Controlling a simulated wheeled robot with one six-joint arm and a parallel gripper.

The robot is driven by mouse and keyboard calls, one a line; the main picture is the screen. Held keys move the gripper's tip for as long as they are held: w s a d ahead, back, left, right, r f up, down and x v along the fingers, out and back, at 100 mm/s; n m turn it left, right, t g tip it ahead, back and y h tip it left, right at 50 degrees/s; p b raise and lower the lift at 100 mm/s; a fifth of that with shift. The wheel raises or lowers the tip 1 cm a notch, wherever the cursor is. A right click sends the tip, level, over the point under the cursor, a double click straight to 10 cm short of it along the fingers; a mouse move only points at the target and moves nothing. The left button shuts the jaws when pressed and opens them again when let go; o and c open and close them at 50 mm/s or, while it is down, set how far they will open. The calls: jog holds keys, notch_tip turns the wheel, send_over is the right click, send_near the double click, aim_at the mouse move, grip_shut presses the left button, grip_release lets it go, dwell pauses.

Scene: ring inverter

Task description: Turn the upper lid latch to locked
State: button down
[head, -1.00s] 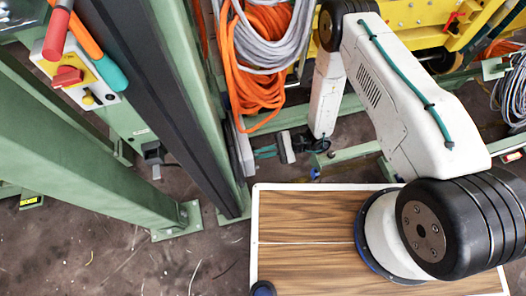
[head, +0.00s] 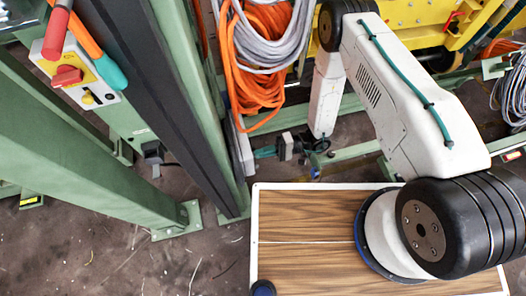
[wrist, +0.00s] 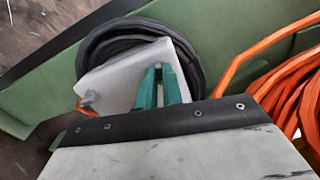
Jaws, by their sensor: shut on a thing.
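In the wrist view, my gripper (wrist: 158,72) has its teal fingers close together against a pale grey box (wrist: 113,76). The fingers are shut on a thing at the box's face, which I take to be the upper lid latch. The latch itself is hidden behind the fingers, so its angle cannot be read. A small pale knob (wrist: 90,98) shows at the box's left edge. In the head view, my gripper (head: 258,152) reaches left to a narrow grey box (head: 243,152) on the side of the green post.
A black cable coil (wrist: 115,42) hangs behind the box. Orange cable (head: 255,60) and grey cable (head: 262,35) hang just above my gripper. A green frame post (head: 215,110) stands close on the left. A control panel with a red switch (head: 67,77) is further left.

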jog(key=shift+n, duration=0.9)
jog(key=c, duration=1.5)
grip_release()
jog(key=shift+c, duration=0.2)
jog(key=v, duration=0.7)
jog(key=shift+d, duration=0.4)
jog(key=shift+w, duration=0.1)
